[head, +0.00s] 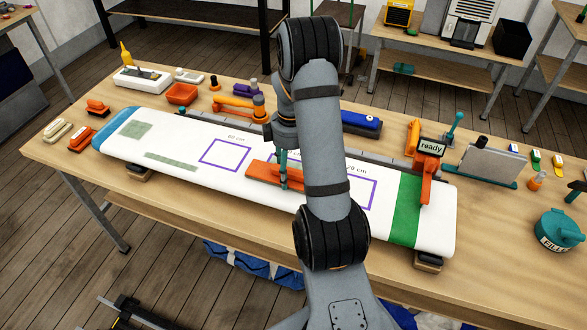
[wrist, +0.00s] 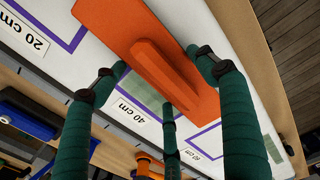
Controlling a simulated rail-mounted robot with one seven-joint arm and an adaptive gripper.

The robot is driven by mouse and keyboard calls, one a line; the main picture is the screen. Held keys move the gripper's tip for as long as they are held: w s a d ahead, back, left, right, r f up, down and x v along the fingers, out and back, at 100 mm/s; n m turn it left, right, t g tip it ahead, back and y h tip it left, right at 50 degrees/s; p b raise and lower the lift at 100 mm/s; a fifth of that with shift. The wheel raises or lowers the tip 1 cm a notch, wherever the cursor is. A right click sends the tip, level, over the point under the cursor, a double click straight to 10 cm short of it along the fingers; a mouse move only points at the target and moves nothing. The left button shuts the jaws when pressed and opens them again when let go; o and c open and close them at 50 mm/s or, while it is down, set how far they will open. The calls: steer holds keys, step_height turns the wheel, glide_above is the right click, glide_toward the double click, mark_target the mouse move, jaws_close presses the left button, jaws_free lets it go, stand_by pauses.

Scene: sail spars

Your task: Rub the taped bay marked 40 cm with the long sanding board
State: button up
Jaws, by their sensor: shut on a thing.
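The long orange sanding board (head: 268,174) lies flat against, or just above, the white spar surface (head: 185,140); I cannot tell if it touches. Its raised handle ridge (wrist: 160,70) shows in the wrist view. My gripper (head: 284,172) has its green fingers around the board, shut on it; the fingers also show in the wrist view (wrist: 158,75). The bay marked 40 cm (wrist: 147,96) is under the board, with greenish material and purple tape showing beside it. Its label (wrist: 130,113) is readable in the wrist view. In the head view my arm hides part of this bay.
The bay marked 60 cm (head: 225,154) is left of the board, and the one marked 20 cm (head: 366,193) is right. An orange stand with a "ready" display (head: 431,148) rises at the spar's right end. Tools and an orange tray (head: 182,94) line the table's back.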

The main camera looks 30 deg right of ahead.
mark_target(266, 166)
steer(key=shift+w+a, duration=0.8)
steer(key=shift+w, duration=0.2)
steer(key=shift+w, duration=0.1)
steer(key=shift+w+a+p, duration=0.45)
steer(key=shift+w+a, duration=0.4)
steer(key=shift+w, duration=0.1)
steer(key=shift+w+a, duration=0.85)
steer(key=shift+w, duration=0.2)
steer(key=shift+p, duration=0.3)
steer(key=shift+r+p, duration=1.95)
steer(key=shift+r, duration=0.6)
